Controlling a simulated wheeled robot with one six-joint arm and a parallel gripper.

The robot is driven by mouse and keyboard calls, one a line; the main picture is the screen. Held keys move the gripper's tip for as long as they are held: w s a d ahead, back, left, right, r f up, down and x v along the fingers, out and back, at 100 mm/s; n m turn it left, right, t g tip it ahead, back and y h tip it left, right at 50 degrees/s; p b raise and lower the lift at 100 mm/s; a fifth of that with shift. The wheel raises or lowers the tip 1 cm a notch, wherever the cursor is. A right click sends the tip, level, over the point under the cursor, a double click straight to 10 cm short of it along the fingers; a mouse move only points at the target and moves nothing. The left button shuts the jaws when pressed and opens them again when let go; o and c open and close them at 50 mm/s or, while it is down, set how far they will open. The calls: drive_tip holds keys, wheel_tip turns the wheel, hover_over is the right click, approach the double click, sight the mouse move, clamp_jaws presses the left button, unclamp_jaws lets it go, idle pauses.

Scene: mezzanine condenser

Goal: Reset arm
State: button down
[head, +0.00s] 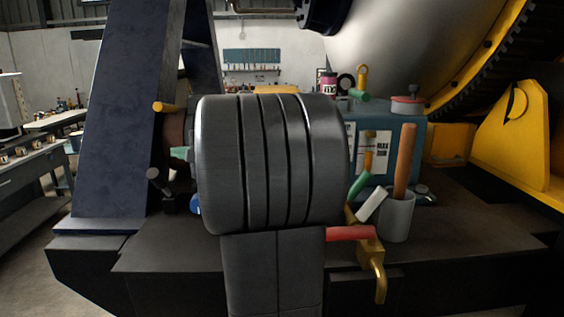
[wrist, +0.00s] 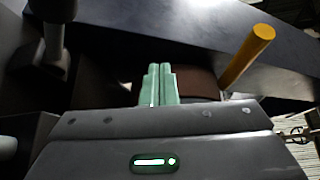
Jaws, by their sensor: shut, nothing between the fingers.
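My gripper (wrist: 159,84) shows in the wrist view with its two pale green fingers together and nothing between them. They point at a dark surface with a brown part (wrist: 195,87) just beyond. An orange rod (wrist: 246,58) stands to the right of the fingers, apart from them. A grey post (wrist: 53,42) stands to the left. In the head view my grey arm fills the middle and hides most of the gripper. The orange rod (head: 166,107) and a dark-knobbed lever (head: 157,180) show to the left of my arm.
Right of my arm are a brass valve with a red handle (head: 350,234), a grey cup (head: 397,216) holding a brown-handled tool, and a teal box (head: 402,140). A dark blue slanted beam (head: 125,110) rises on the left. Yellow machinery (head: 518,130) stands at right.

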drive_tip(key=shift+s+n+b, duration=0.3)
drive_tip(key=shift+b, duration=0.95)
drive_tip(key=s+d+f+n+t+y+b, duration=0.1)
drive_tip(key=s+d+n+b, duration=0.1)
drive_tip(key=s+d+b, duration=0.35)
drive_tip(key=s+d+n+y+b, duration=0.1)
drive_tip(key=s+d+b, duration=0.1)
drive_tip(key=s+b, duration=0.65)
drive_tip(key=w+a+m+h+p, duration=0.1)
drive_tip(key=w+a+m+p, duration=0.1)
drive_tip(key=w+p, duration=0.6)
drive_tip(key=w+a+m+g+h+p, duration=0.1)
drive_tip(key=w+a+p, duration=0.4)
drive_tip(key=p, duration=0.8)
drive_tip(key=shift+w+a+r+m+g+h, duration=0.3)
drive_tip(key=shift+w+m, duration=0.6)
drive_tip(key=shift+w, duration=0.6)
drive_tip(key=shift+d+f, duration=0.1)
